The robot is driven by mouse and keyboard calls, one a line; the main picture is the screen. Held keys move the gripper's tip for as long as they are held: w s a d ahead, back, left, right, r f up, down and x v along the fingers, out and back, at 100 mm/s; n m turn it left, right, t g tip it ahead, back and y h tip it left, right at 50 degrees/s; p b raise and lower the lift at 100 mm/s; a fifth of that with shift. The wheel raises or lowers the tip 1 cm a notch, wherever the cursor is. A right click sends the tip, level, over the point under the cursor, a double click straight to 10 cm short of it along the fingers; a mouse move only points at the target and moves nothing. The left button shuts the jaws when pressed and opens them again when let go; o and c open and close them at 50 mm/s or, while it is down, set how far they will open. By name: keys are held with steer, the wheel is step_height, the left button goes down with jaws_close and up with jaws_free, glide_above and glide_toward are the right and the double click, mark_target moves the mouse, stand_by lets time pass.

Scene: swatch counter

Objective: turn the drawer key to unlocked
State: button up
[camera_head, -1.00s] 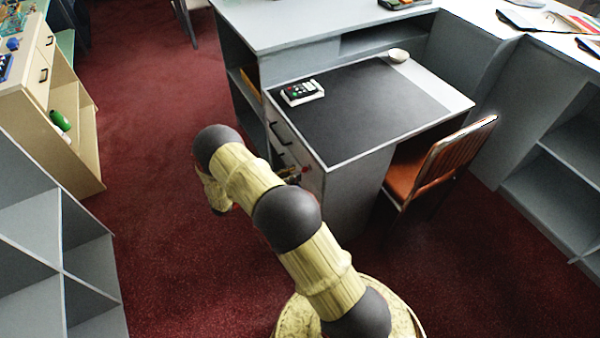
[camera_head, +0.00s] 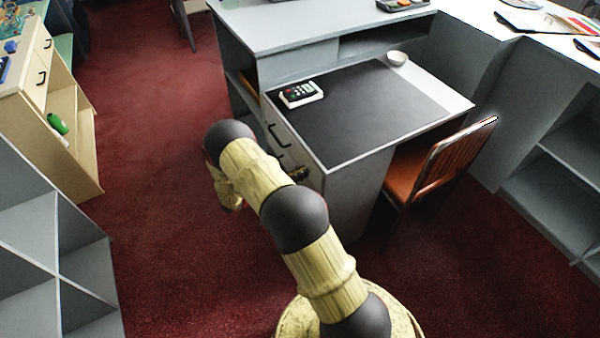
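The grey desk (camera_head: 350,170) has a dark top and a drawer front on its left side, with dark handles (camera_head: 279,136). My arm reaches up from the bottom and bends down beside this front. A small dark, brownish part (camera_head: 298,173) shows past my arm, against the lower right of the drawer front. It seems to be the end of my gripper, but it is too small to tell its fingers or whether it holds anything. No key or lock can be made out; my arm and this part cover that area.
A calculator-like device (camera_head: 301,94) and a white bowl (camera_head: 397,58) stand on the desk. An orange chair (camera_head: 440,170) is at its right. A wooden cabinet (camera_head: 42,110) and grey shelves (camera_head: 50,240) stand at the left. Red carpet (camera_head: 150,150) is clear between.

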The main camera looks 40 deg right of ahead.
jaws_close()
steer(key=shift+m, duration=0.4)
steer(key=m, duration=0.4)
steer(key=m+b, duration=0.1)
steer(key=m, duration=0.3)
steer(key=m+b, duration=0.1)
steer(key=m, duration=0.3)
steer(key=shift+s+a+f+m, duration=0.1)
steer(key=shift+s+f+m, duration=0.15)
steer(key=shift+s+m, duration=0.05)
steer(key=shift+f+m, duration=0.15)
steer(key=shift+m, duration=2.15)
steer(key=o, duration=0.5)
jaws_free()
